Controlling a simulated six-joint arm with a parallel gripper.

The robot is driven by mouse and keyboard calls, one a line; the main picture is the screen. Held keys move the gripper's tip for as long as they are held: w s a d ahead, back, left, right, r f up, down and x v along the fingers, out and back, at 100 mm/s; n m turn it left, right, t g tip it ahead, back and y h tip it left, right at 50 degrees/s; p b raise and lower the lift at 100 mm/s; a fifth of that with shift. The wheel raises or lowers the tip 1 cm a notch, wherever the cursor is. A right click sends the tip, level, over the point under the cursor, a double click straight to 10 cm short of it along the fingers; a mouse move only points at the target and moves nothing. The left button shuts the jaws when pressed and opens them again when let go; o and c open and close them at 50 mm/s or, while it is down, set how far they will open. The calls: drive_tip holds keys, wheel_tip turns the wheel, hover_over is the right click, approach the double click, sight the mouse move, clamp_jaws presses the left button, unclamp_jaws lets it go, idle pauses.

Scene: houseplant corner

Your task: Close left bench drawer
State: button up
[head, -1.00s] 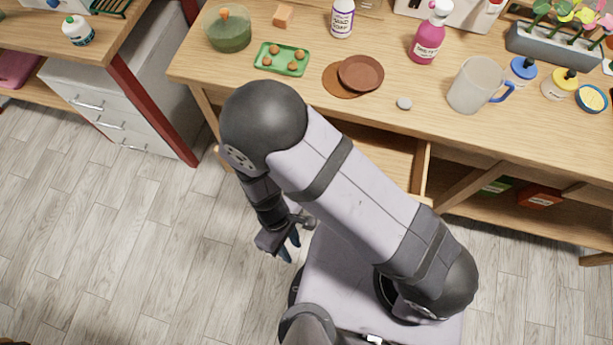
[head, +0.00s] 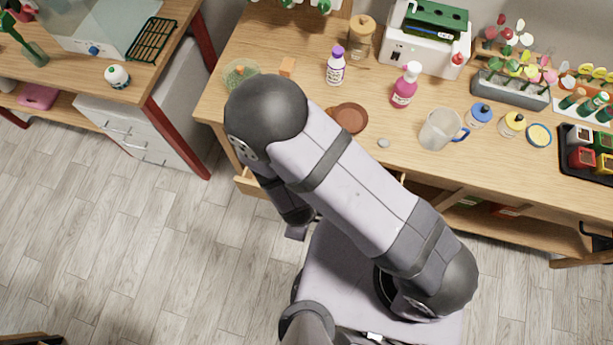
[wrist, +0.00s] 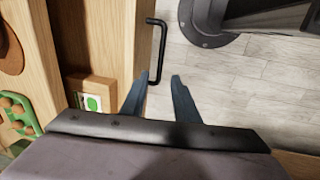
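The left bench drawer (head: 248,182) is pulled out from under the wooden bench top; my arm hides most of it in the head view. In the wrist view its front panel (wrist: 128,45) carries a black bar handle (wrist: 162,50), and the drawer stands open, with a white and green packet (wrist: 92,102) inside. My gripper (wrist: 160,76) is open and empty, its two dark fingers apart. The fingertips are close to the near end of the handle and the left finger overlaps the front panel; contact cannot be told. In the head view my gripper (head: 297,231) is mostly hidden beneath my arm.
The bench top (head: 300,115) holds a terracotta saucer (head: 350,118), a mug (head: 438,130), a pink bottle (head: 405,87) and planters. A white drawer cabinet (head: 135,135) stands under the left table. The floor (head: 120,240) in front is clear.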

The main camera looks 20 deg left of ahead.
drive_tip(key=shift+d, duration=0.1)
drive_tip(key=shift+f, duration=0.1)
drive_tip(key=f+b, duration=0.3)
drive_tip(key=w+f+b, duration=0.1)
drive_tip(key=f+b, duration=0.3)
drive_tip(key=shift+w, duration=0.2)
idle(0.4)
clamp_jaws()
